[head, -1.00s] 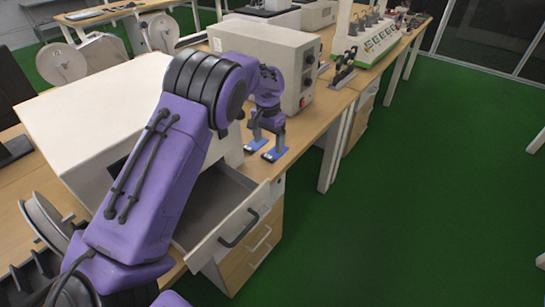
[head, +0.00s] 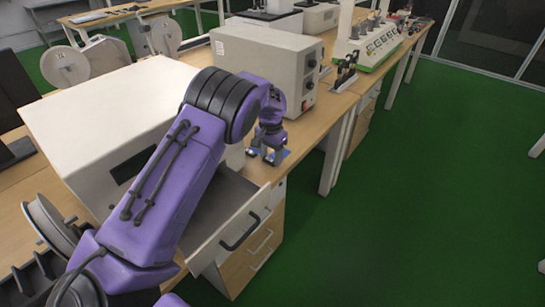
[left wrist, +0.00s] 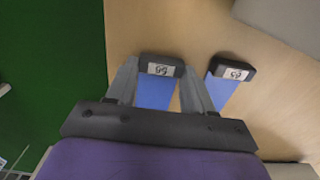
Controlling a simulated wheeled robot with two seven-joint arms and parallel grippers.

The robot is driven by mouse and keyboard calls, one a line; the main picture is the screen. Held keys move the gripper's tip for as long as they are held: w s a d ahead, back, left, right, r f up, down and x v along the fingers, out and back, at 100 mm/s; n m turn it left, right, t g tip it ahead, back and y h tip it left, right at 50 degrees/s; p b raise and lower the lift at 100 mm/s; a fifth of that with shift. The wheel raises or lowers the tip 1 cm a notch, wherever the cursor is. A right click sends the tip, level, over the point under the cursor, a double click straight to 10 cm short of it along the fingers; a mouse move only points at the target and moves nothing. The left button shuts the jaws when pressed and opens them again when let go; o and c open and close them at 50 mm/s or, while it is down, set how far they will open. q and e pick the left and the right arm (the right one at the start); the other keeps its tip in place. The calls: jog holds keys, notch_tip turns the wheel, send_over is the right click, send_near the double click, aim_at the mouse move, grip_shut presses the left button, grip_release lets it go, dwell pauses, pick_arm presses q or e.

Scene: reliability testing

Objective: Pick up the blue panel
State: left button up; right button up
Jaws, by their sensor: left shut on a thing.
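Two flat blue panels with black, labelled ends lie side by side on the wooden bench top. In the left wrist view, the left blue panel (left wrist: 153,94) is between the fingers of my left gripper (left wrist: 158,75), which is shut on it. The other blue panel (left wrist: 222,92) lies just right of the right finger, outside the grip. In the head view my left gripper (head: 265,155) is low at the bench top and hides most of the panels. I cannot tell whether the held panel is lifted. My right gripper is not in view.
A grey boxy instrument (head: 265,62) stands just behind the gripper. A white machine (head: 95,125) is to the left, and an open drawer (head: 232,230) juts out in front. More equipment (head: 372,45) stands farther along the bench. The green floor (head: 410,200) at right is clear.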

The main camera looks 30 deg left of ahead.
aim_at(272, 158)
pick_arm(q)
notch_tip(272, 158, up, 4)
jog(key=shift+d+f, duration=0.1)
jog(key=shift+f, duration=0.1)
jog(key=s+d+r, duration=0.9)
jog(key=d, duration=0.1)
jog(key=shift+s+r+b, duration=0.2)
jog(key=shift+s+b, duration=0.1)
jog(key=shift+b, duration=0.1)
notch_tip(272, 158, down, 10)
jog(key=b, duration=0.1)
jog(key=shift+b, duration=0.4)
